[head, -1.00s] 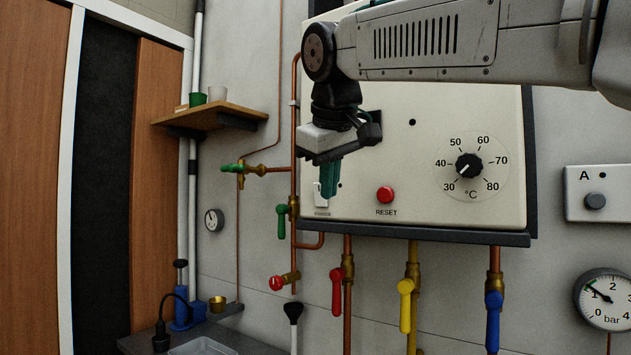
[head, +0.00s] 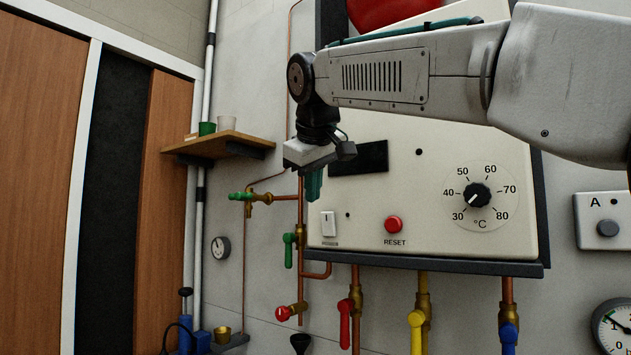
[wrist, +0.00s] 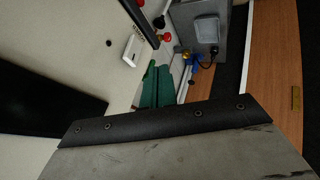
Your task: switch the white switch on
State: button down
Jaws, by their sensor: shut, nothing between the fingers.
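The white switch (head: 328,224) is a small upright rocker at the lower left of the cream boiler panel (head: 440,225), left of the red RESET button (head: 393,224). A small label sits below it. Whether it is on or off I cannot tell. My gripper (head: 313,190) has teal fingers, shut and empty, pointing down. In the head view its tips are a little above and left of the switch, not covering it. The wrist view shows the switch (wrist: 132,48) beside and beyond the teal fingers (wrist: 156,84), apart from them.
A temperature dial (head: 478,195) is on the panel's right. Copper pipes with green (head: 288,250), red (head: 345,322) and yellow (head: 416,330) valve handles run left of and below the panel. A wooden shelf (head: 218,145) with cups is at left. The panel around the switch is clear.

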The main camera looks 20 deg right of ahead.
aim_at(328, 224)
jog(key=w+d+f, duration=0.1)
jog(key=w, duration=0.1)
jog(key=w+d+f, duration=0.2)
jog(key=w+f, duration=0.1)
jog(key=shift+w+d+f, duration=0.1)
jog(key=shift+w+d, duration=0.2)
jog(key=shift+d, duration=0.05)
jog(key=shift+w+d, duration=0.25)
jog(key=shift+d, duration=0.05)
jog(key=shift+a, duration=0.1)
